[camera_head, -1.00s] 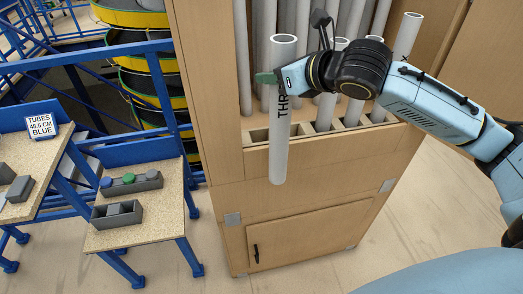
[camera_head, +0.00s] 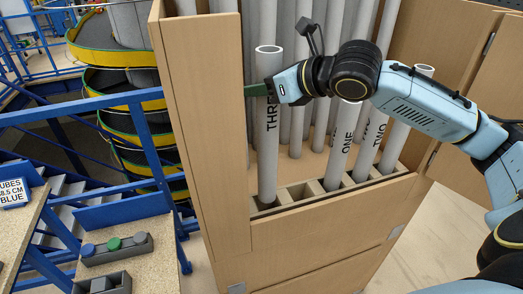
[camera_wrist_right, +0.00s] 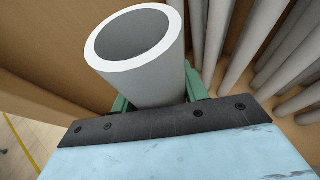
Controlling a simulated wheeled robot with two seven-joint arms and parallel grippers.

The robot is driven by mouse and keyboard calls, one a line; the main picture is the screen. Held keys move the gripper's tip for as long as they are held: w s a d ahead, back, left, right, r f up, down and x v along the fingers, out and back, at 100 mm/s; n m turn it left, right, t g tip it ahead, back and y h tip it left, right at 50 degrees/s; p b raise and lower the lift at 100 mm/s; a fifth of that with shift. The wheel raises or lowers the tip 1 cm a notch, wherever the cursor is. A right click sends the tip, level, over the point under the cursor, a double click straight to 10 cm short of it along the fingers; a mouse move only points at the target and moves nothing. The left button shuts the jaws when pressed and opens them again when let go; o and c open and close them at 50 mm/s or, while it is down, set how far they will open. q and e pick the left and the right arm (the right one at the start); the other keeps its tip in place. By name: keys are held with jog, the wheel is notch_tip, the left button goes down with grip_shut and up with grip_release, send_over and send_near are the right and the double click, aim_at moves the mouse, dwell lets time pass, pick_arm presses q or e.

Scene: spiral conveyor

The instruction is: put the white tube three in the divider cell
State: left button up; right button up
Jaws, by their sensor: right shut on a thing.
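The white tube three (camera_head: 268,140), marked "THREE", stands about upright at the left of the cabinet's front row. My right gripper (camera_head: 266,88) is shut on its upper part. In the right wrist view the tube's open top (camera_wrist_right: 135,38) rises between the green fingers. The tube's lower end is at the leftmost cell of the wooden divider (camera_head: 293,204); I cannot tell how deep it sits or whether it touches the bottom. My left gripper is not in view.
Tubes one (camera_head: 343,150) and two (camera_head: 395,135) stand in cells to the right, with another tube between them. Several grey tubes stand behind. The cabinet's left panel (camera_head: 205,130) is close beside tube three. A small table (camera_head: 150,270) is at lower left.

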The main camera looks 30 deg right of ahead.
send_over(262, 138)
jog(key=w+d, duration=0.2)
notch_tip(262, 138, down, 4)
jog(key=shift+w+a+f, duration=0.1)
jog(key=shift+a+f, duration=0.05)
jog(key=shift+f, duration=0.05)
notch_tip(262, 138, down, 4)
jog(key=shift+w+r, duration=0.1)
jog(key=shift+f, duration=0.3)
notch_tip(262, 138, down, 3)
jog(key=shift+f, duration=0.5)
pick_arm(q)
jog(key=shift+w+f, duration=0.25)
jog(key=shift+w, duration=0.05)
pick_arm(e)
jog(key=shift+f, duration=0.15)
